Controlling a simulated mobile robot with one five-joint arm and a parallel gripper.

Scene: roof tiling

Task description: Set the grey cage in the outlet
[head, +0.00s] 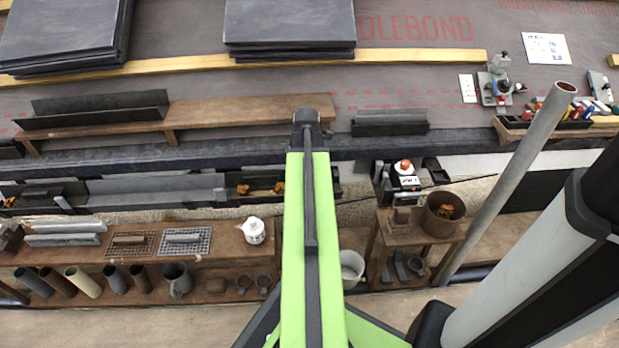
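My arm reaches away up the middle of the head view and ends in a dark wrist (308,125) above the roof's lower edge. The fingers of my gripper do not show clearly, so I cannot tell whether they are open or hold anything. No outlet hole is clear; my arm covers part of the gutter.
A wooden bench (205,285) at lower left holds mesh trays (183,241), a white pot (254,230) and several short pipes. A small stand (388,240) carries a brown pot (442,213). A long grey pipe (510,180) leans at right. Slate stacks (290,22) lie on the roof.

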